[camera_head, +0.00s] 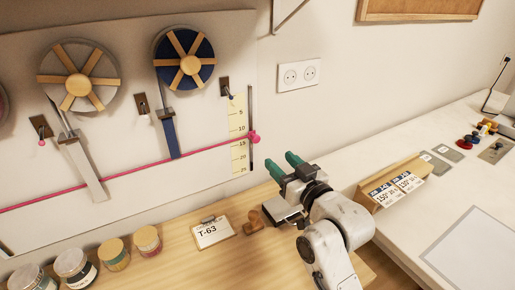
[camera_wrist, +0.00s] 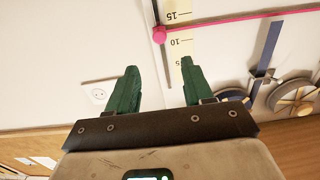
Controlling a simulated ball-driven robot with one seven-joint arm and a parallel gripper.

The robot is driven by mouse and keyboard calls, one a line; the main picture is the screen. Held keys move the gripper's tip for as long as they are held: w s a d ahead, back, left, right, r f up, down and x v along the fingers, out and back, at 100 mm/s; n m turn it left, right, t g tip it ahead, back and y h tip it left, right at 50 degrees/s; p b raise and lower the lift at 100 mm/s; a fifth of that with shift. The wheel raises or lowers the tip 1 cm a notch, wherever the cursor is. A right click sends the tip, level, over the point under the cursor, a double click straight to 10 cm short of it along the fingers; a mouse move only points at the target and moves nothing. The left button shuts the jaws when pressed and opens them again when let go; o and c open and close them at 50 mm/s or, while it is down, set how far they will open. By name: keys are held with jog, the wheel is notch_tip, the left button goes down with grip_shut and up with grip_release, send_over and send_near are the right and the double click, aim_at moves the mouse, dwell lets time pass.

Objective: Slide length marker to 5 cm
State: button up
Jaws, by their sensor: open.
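The length marker (camera_head: 255,138) is a small pink knob on a dark vertical rail (camera_head: 251,100) beside a cream scale (camera_head: 238,115) on the wall board. A pink line runs from it to the left across the board. It sits between the 10 and 15 marks, with the 5 mark higher up. In the wrist view, which is upside down, the marker (camera_wrist: 160,35) lies beyond the fingertips, beside the scale (camera_wrist: 180,40). My gripper (camera_head: 281,163) is open with green fingers, below and right of the marker, apart from it. Its fingers (camera_wrist: 160,67) are spread and empty.
A desk below holds a T-63 card (camera_head: 213,232), a wooden stamp (camera_head: 254,221) and several jars (camera_head: 115,254). An outlet (camera_head: 298,75) is on the wall at right. A white table (camera_head: 420,205) stands further right.

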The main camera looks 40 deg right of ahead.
aim_at(257, 139)
jog(key=p+x, duration=0.2)
jog(key=x, duration=0.9)
jog(key=shift+f, duration=0.15)
jog(key=shift+s, duration=0.1)
grip_shut()
dwell(0.3)
